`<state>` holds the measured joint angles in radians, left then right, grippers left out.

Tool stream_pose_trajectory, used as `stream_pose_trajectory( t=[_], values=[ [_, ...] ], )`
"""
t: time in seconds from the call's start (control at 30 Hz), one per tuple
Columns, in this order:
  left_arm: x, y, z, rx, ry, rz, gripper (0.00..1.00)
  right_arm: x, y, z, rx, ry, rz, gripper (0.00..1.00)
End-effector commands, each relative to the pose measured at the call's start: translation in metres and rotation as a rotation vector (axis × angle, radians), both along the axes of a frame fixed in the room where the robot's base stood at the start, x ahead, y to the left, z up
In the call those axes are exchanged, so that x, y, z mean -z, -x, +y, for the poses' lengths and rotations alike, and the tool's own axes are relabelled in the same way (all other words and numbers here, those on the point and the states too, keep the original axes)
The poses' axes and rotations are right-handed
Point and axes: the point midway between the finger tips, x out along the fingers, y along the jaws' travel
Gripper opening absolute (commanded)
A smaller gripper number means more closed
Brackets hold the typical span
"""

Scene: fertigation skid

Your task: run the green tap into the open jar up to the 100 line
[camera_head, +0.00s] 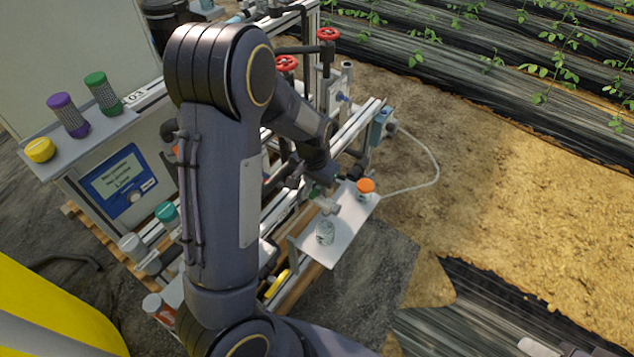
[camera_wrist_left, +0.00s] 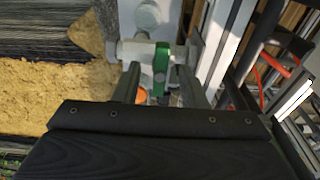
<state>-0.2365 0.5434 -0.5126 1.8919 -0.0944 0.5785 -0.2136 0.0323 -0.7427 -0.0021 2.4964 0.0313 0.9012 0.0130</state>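The green tap (camera_wrist_left: 161,64) has a green lever on a pale valve body. It also shows in the head view (camera_head: 313,190), partly hidden by my left arm. My left gripper (camera_wrist_left: 158,75) is open, with one finger on each side of the green lever and gaps between. The clear open jar (camera_head: 325,233) stands upright on the white shelf (camera_head: 322,254), just below the pale spout in the head view. I cannot make out its 100 line or any liquid level. My right gripper is not in view.
A jar with an orange lid (camera_head: 365,187) stands farther back on the shelf. Red handwheels (camera_head: 327,34) rise above the skid frame. A control box with a blue panel (camera_head: 122,186) and purple, green and yellow caps is at left. Sandy ground lies right.

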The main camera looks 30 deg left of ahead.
Motion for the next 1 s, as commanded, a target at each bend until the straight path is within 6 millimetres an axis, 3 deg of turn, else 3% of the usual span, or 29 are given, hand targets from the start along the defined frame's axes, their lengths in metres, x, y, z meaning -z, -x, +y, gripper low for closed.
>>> stream_pose_trajectory(
  t=[0.03,0.3,0.53,0.8,1.0],
  values=[
    [0.0,0.0,0.0,0.0,0.0,0.0,0.32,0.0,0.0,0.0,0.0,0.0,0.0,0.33],
    [0.0,0.0,0.0,0.0,0.0,0.0,0.0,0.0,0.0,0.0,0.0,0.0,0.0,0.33],
    [-0.002,0.0,0.0,-0.032,0.0,0.001,0.0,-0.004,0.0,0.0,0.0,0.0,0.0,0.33],
    [-0.002,0.0,-0.001,-0.331,0.0,0.001,0.0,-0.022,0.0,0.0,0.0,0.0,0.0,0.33],
    [0.0,0.0,-0.001,-0.343,0.0,0.0,0.0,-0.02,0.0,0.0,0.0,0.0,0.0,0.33]
  ],
)
